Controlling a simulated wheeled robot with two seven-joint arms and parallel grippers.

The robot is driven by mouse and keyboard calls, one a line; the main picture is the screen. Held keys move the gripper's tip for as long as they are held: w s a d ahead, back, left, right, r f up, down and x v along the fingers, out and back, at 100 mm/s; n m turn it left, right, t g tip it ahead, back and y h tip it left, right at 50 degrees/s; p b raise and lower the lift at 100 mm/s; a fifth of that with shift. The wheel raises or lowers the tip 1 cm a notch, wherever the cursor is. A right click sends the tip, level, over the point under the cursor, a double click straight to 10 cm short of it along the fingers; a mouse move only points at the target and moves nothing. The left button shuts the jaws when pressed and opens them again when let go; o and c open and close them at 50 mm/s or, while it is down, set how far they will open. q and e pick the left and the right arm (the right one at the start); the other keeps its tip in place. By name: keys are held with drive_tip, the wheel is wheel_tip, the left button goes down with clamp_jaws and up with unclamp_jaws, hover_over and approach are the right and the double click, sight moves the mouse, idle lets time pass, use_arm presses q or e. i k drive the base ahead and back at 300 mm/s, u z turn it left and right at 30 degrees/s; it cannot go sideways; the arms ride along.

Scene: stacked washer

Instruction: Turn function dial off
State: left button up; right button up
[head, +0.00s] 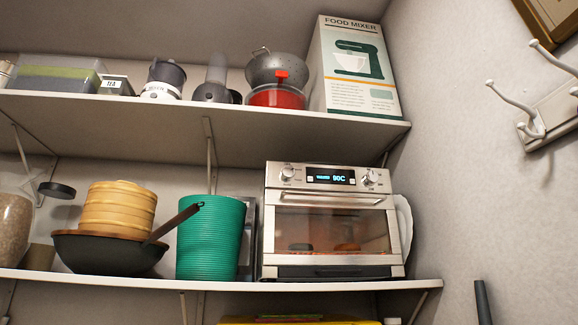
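A silver toaster oven (325,273) stands on the lower shelf, right of centre in the head view. It has a round left dial (288,173) and a round right dial (370,177) on its top panel. Between them a lit blue display (331,177) appears to read 90C. I cannot tell which dial is the function dial, and the marks around them are too small to read. The door with its bar handle (330,198) is shut, and dark and reddish shapes show through the glass. Neither of my grippers is in view.
A green ribbed bin (211,238) stands left of the oven. A dark pan (108,254) holds a bamboo steamer (118,207). The upper shelf (210,118) carries a food mixer box (356,70) and kitchenware. Wall hooks (530,115) stick out at right. Space before the oven looks clear.

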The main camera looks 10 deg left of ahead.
sight(288, 172)
drive_tip(key=k, duration=1.15)
drive_tip(key=u, duration=0.85)
drive_tip(key=i, duration=0.85)
drive_tip(key=u, duration=0.3)
drive_tip(key=i, duration=1.25)
drive_tip(key=z, duration=0.8)
